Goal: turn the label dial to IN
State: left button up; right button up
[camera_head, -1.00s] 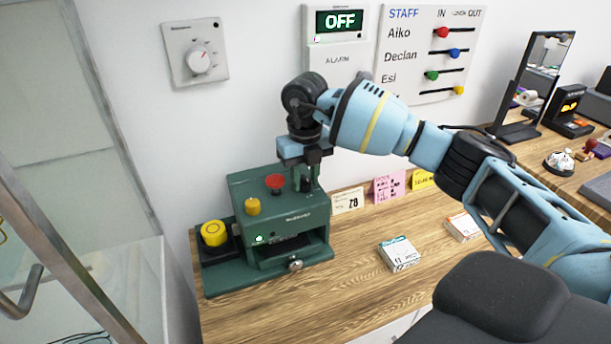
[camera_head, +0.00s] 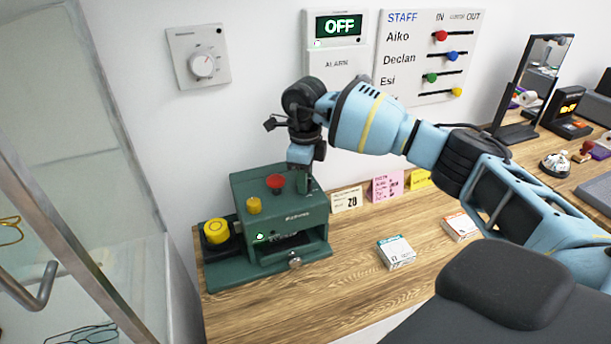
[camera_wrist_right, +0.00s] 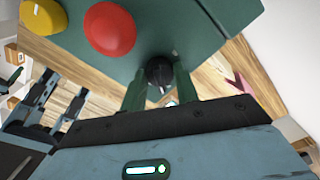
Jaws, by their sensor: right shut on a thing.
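A green label machine (camera_head: 290,222) stands on the wooden counter. It carries a red mushroom button (camera_head: 276,182), also in the right wrist view (camera_wrist_right: 110,28), and a yellow knob (camera_head: 253,205). In that wrist view a small black dial (camera_wrist_right: 158,70) with a pale mark sits between my right gripper's fingers (camera_wrist_right: 160,80), which are shut on it. In the head view my right gripper (camera_head: 303,180) points down at the machine's back right and hides the dial. I cannot read the dial's labels. My left gripper (camera_wrist_right: 60,102) seems to show, fingers apart, only at the wrist view's left.
A yellow round button (camera_head: 215,231) is left of the machine. Cards (camera_head: 346,199) stand behind right, and small boxes (camera_head: 396,252) lie on the counter.

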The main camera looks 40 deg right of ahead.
jog(key=n, duration=0.6)
jog(key=shift+n, duration=0.3)
jog(key=n, duration=0.5)
jog(key=shift+b, duration=0.4)
jog(key=n, duration=0.4)
jog(key=n+b, duration=0.1)
jog(key=n, duration=0.3)
jog(key=shift+n, duration=0.3)
jog(key=n+b, duration=0.1)
jog(key=n, duration=0.2)
jog(key=shift+n, duration=0.4)
pick_arm(q)
jog(key=f, duration=0.1)
jog(key=s+f, duration=0.1)
jog(key=f, duration=0.1)
jog(key=shift+s+d+g, duration=0.1)
jog(key=shift+s+g, duration=0.2)
pick_arm(e)
jog(key=shift+n, duration=0.3)
pick_arm(q)
jog(key=shift+s, duration=0.1)
pick_arm(e)
jog(key=o, duration=0.7)
